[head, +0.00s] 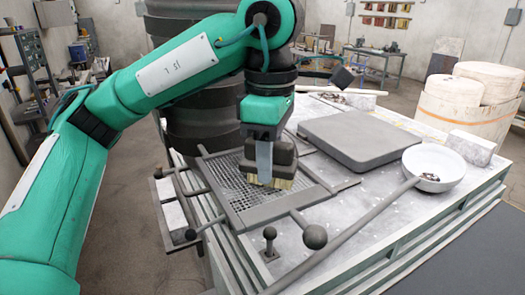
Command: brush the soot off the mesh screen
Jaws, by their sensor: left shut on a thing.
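The mesh screen (230,183) lies in a dark frame on the near left part of the worktable. My left gripper (264,158) points down over it and is shut on a brush (268,180). The brush has a dark block and pale bristles, and the bristles appear to rest on or just above the mesh. The brush and gripper hide part of the screen's far right area. I cannot make out soot clearly on the dark mesh. My right gripper is not in view.
A grey slab (360,137) lies on the table behind the screen. A ladle with a white bowl (434,167) sits at the right, its long handle reaching toward the front. Ball-ended rods (315,237) stand near the screen. A dark furnace-like column rises behind my left arm.

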